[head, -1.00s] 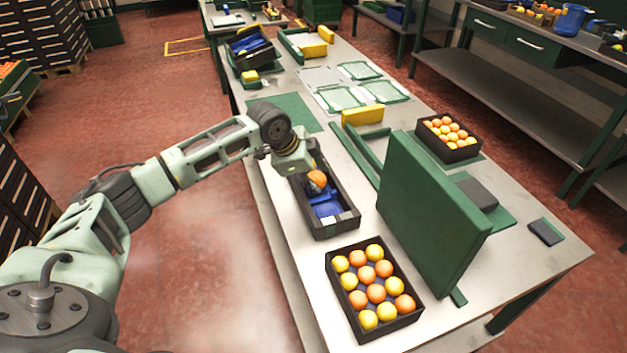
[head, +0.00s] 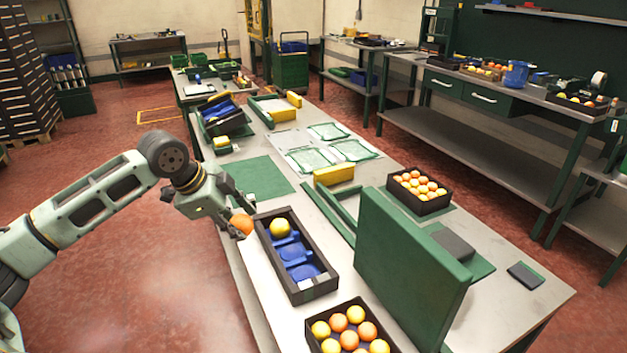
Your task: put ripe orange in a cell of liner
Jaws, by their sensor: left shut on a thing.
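My left gripper (head: 240,216) is shut on an orange fruit (head: 241,224). It holds the fruit to the left of the dark tray (head: 316,290), near the table's left edge. The tray has a blue liner (head: 292,252) with several cells. A yellow fruit (head: 280,228) sits in the far cell, and the nearer cells look empty. A dark crate (head: 310,336) of mixed orange and yellow fruit stands at the bottom, cut by the frame. My right gripper is not in view.
A green upright panel (head: 411,265) stands right of the tray. A second crate of oranges (head: 419,206) is behind it. A yellow block (head: 334,174) and green rails (head: 324,206) lie beyond the tray. A green mat (head: 247,180) is bare.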

